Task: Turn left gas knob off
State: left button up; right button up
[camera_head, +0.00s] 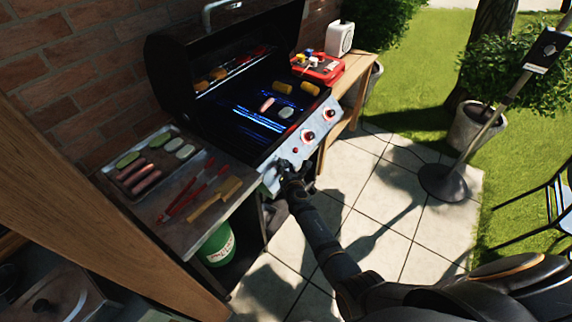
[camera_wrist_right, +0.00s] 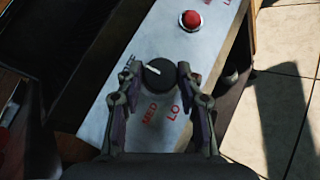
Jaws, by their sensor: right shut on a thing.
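The gas grill (camera_head: 262,105) stands open against the brick wall, with blue flames under its grate. Its sloping front panel (camera_head: 318,118) carries several knobs. My right gripper (camera_head: 296,172) is at the left end of this panel. In the right wrist view the black left gas knob (camera_wrist_right: 159,78) sits between the two fingers of my right gripper (camera_wrist_right: 158,72), which is shut on it. Its white pointer line points up and left, towards a label half hidden by the left finger. Red MED and LO labels show below the knob. My left gripper is not in view.
A red button (camera_wrist_right: 190,19) sits on the panel beyond the knob. The side shelf (camera_head: 190,215) holds a food tray (camera_head: 120,185), red-handled tools and tongs. A green gas bottle (camera_head: 217,245) stands below. Paved floor (camera_head: 375,190) lies open to the right, with a lamp stand (camera_head: 445,182).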

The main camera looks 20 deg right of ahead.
dwell(0.5)
jog(key=o, duration=1.2)
jog(key=shift+c, duration=0.2)
jog(key=v, duration=1.2)
jog(key=shift+d+r, duration=0.1)
